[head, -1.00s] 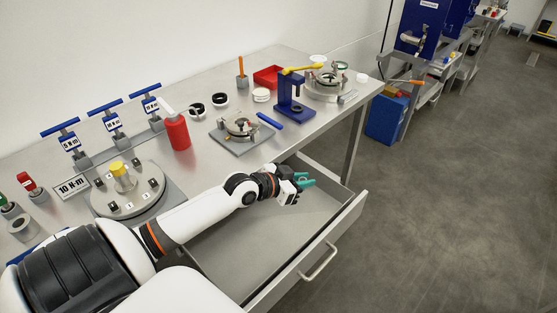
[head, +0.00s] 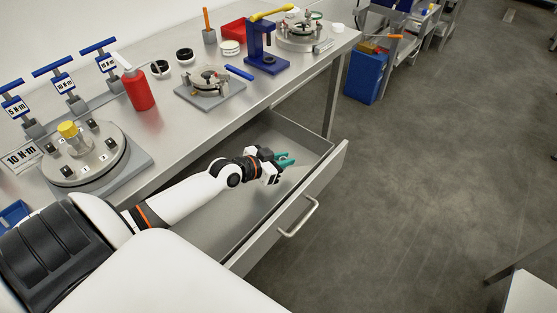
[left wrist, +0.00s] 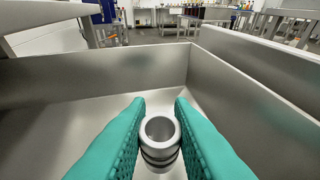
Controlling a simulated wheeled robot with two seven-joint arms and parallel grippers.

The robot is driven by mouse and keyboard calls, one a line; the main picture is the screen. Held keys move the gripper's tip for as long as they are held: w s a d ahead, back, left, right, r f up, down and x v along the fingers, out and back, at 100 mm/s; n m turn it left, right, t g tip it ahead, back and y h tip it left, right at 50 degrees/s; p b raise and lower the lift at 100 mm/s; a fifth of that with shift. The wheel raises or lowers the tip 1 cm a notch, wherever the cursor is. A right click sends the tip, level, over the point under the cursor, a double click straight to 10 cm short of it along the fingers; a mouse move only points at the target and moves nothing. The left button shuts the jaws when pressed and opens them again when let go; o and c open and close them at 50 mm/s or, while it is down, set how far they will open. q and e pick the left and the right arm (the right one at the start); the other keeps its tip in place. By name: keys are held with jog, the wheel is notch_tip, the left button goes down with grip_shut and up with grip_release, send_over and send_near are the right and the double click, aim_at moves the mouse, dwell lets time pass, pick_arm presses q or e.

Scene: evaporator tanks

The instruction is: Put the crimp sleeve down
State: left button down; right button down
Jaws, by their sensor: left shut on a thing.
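The crimp sleeve (left wrist: 160,145) is a short silver metal ring with dark bands, upright between the green fingers of my left gripper (left wrist: 160,125) in the left wrist view. The gripper is shut on it. In the head view my left gripper (head: 285,161) is over the open drawer (head: 240,225), within its walls as seen from above. The sleeve is too small to make out there. In the left wrist view the drawer's bare metal walls (left wrist: 110,75) surround the gripper. I cannot tell the sleeve's height above the drawer floor. My right gripper is not in view.
The workbench (head: 165,120) above the drawer carries a red bottle (head: 139,90), a round plate with a yellow knob (head: 82,158), a clamp fixture (head: 209,82) and a blue press (head: 264,50). The drawer floor looks empty. A blue bin (head: 365,76) stands beyond the bench.

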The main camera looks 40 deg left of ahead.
aim_at(283, 176)
pick_arm(q)
jog(key=shift+f+b, duration=0.45)
jog(key=shift+f, duration=1.5)
jog(key=shift+f, duration=0.15)
jog(key=c, duration=1.3)
grip_release()
